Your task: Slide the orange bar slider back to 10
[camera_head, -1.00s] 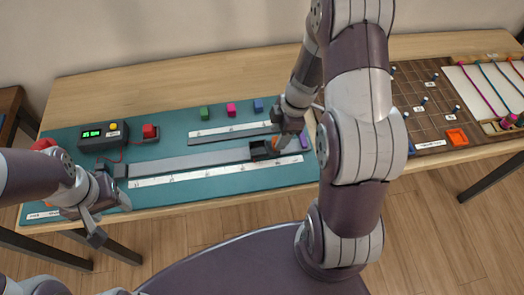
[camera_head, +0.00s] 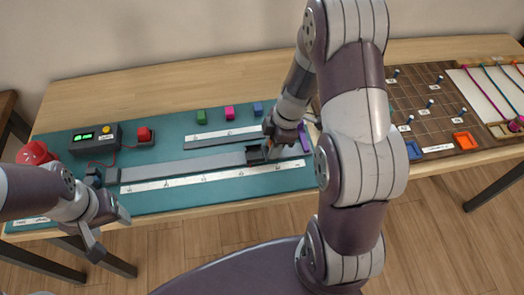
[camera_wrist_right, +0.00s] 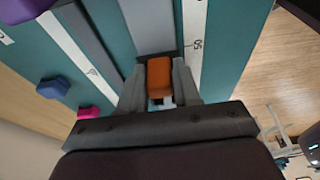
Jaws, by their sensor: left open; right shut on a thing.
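The orange bar slider (camera_wrist_right: 159,76) shows in the right wrist view, between the two fingers of my right gripper (camera_wrist_right: 159,90), which is shut on it. It sits over the long grey track (camera_wrist_right: 153,25), beside a white scale with a mark that looks like 50. In the head view my right gripper (camera_head: 275,147) is at the right part of the track (camera_head: 190,163) and hides the orange slider. A dark box-like piece (camera_head: 254,154) is just left of the fingers. The long white scale (camera_head: 215,177) runs along the track's near side. My left gripper (camera_head: 108,228) is open and empty at the mat's near left edge.
A purple block (camera_head: 304,140) stands right of my right gripper. A brown board (camera_head: 430,118) lies further right.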

